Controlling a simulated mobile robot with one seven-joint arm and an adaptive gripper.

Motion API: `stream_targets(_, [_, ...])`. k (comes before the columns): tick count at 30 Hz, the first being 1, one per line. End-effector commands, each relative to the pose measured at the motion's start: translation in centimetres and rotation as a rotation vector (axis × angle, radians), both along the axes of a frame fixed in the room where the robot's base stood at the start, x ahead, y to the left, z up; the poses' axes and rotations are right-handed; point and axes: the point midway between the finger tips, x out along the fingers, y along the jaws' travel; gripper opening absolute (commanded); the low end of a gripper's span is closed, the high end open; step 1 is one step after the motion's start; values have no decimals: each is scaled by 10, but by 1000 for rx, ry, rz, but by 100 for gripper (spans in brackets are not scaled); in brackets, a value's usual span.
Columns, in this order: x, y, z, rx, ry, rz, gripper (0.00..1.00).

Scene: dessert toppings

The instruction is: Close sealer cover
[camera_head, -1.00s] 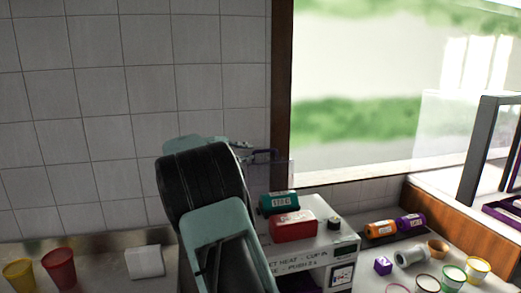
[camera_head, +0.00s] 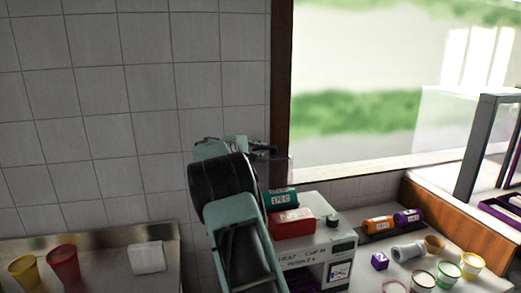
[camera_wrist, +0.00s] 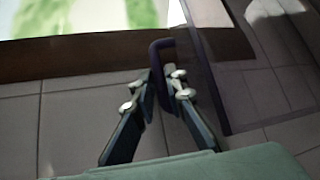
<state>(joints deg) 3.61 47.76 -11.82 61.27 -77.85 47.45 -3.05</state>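The sealer (camera_head: 318,250) is a white machine with printed front text, a red block (camera_head: 292,222) and a teal display (camera_head: 281,198) on top. Its clear cover (camera_head: 279,173) stands raised at the back left, with a dark purple handle at its upper edge. In the wrist view the handle (camera_wrist: 161,45) is a bent bar whose near leg runs between my fingertips. My gripper (camera_wrist: 161,82) appears shut on that leg, one finger on each side. In the head view, my arm hides the sealer's left part and most of the fingers.
A yellow cup (camera_head: 26,270), a red cup (camera_head: 63,265) and a white block (camera_head: 148,257) stand on the left counter. Orange (camera_head: 378,223) and purple (camera_head: 408,217) rolls and several small cups (camera_head: 447,274) are on the right. The tiled wall and window frame (camera_head: 281,90) are close behind.

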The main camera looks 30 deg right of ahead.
Motion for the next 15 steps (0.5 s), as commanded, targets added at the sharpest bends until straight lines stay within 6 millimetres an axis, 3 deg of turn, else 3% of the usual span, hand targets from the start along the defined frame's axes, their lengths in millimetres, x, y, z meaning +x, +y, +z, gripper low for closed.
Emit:
stream_targets(3, [0, 0, 0, 0, 0, 0, 0])
stream_targets(15, [0, 1, 0, 0, -1, 0, 0])
